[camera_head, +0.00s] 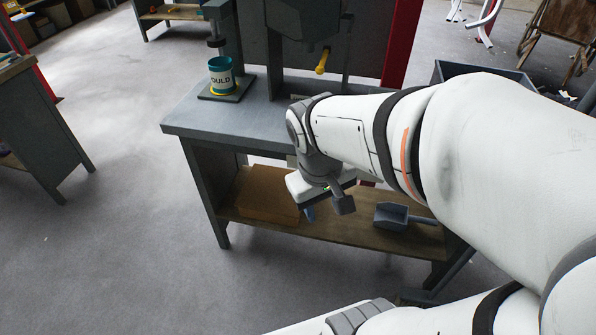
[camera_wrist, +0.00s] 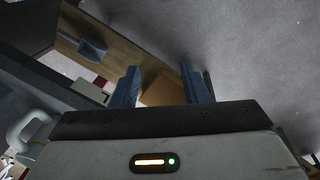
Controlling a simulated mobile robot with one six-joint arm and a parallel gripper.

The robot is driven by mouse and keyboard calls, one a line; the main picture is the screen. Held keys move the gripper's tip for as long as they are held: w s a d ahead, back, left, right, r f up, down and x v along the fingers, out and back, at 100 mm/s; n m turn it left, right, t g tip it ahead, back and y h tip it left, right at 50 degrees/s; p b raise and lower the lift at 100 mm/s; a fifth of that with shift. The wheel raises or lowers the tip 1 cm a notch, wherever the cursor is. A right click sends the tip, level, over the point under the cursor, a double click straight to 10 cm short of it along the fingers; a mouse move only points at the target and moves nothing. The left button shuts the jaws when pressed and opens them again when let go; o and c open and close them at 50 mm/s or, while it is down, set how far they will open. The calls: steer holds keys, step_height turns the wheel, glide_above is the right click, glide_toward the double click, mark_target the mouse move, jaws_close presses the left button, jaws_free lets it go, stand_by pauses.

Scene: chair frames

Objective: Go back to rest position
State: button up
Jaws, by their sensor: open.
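My gripper (camera_head: 327,205) hangs in front of the workbench in the head view, below the level of its top. Its two blue fingers stand apart with nothing between them in the wrist view (camera_wrist: 166,88). My white arm reaches in from the right and covers part of the bench. The grey workbench (camera_head: 235,122) has a wooden lower shelf (camera_head: 330,240). A brown cardboard box (camera_head: 266,195) lies on that shelf; in the wrist view the box (camera_wrist: 163,92) shows beyond the fingers.
A teal and white can (camera_head: 221,78) stands on a plate on the bench top. A grey scoop (camera_head: 391,214) lies on the lower shelf. Another table (camera_head: 35,125) stands at the left. A red post (camera_head: 403,40) rises behind the bench. The floor at the front left (camera_head: 120,250) is clear.

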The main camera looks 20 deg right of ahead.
steer(key=shift+w+a+r+m+t+y, duration=0.1)
steer(key=shift+a+r+m+t+y, duration=0.25)
steer(key=shift+a, duration=0.25)
steer(key=shift+w+a+r+m+t+y, duration=0.1)
steer(key=shift+a+r+m+t+y, duration=0.2)
steer(key=shift+a, duration=0.3)
